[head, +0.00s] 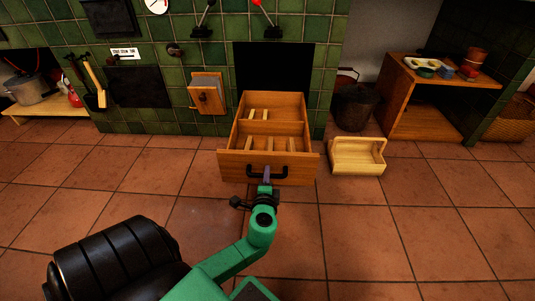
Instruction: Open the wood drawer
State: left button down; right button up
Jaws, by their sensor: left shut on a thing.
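The wood drawer (230,168) stands pulled out from the dark opening in the green tiled hearth. Its inside shows, with dividers and several light wood pieces in it. A black handle (283,172) is on its front panel. My left gripper (266,176) is at the handle, left of its middle, and is shut on it. The fingertips are small and partly hidden against the handle. My right gripper is not in view.
An empty light wood box (357,156) sits on the floor right of the drawer. A dark bucket (353,107) stands behind it. A wooden shelf unit (398,100) holding bowls and pots is at the right. The tiled floor in front is clear.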

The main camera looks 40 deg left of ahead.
pick_arm(q)
jog(key=shift+s+d+f, duration=0.1)
jog(key=shift+s+d, duration=0.05)
jog(key=shift+d, duration=0.1)
jog(key=c, duration=0.8)
grip_release()
